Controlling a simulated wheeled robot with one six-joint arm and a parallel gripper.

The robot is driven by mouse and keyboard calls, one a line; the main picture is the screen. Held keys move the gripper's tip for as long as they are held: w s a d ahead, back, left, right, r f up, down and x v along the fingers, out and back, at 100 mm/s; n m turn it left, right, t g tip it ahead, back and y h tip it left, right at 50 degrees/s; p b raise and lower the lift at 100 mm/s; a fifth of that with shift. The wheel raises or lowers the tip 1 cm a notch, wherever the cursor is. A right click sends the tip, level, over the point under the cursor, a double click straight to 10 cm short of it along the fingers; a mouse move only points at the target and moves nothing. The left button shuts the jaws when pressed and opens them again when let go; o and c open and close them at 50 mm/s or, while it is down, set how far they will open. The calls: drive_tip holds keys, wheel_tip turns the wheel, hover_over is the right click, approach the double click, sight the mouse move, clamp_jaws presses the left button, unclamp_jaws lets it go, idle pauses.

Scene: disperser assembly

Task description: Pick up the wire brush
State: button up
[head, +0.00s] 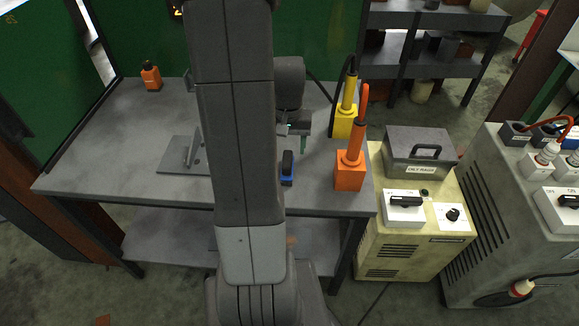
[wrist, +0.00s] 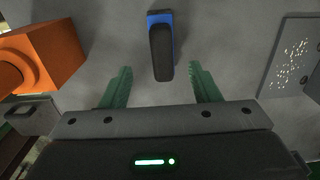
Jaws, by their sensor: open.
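The wire brush, a blue block with a black top (wrist: 160,45), lies on the grey table in the wrist view. It sits ahead of my gripper (wrist: 160,88), centred between the two green fingers. The fingers are spread apart with nothing between them. In the head view the brush (head: 288,170) is near the table's front edge, just right of my arm. My gripper (head: 302,143) is above and slightly beyond it in that view. My arm hides part of the table.
An orange holder (head: 349,172) and a yellow holder (head: 345,122) stand right of the brush, each with a tall handled tool. A grey plate with an upright piece (head: 178,158) is left of my arm. An orange bottle (head: 151,77) stands at the back left.

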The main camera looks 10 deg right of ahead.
sight(287, 158)
drive_tip(key=shift+a+f, duration=0.15)
drive_tip(key=shift+f, duration=3.75)
drive_tip(key=c, duration=1.2)
wheel_tip(287, 158, up, 10)
drive_tip(key=shift+r, duration=0.1)
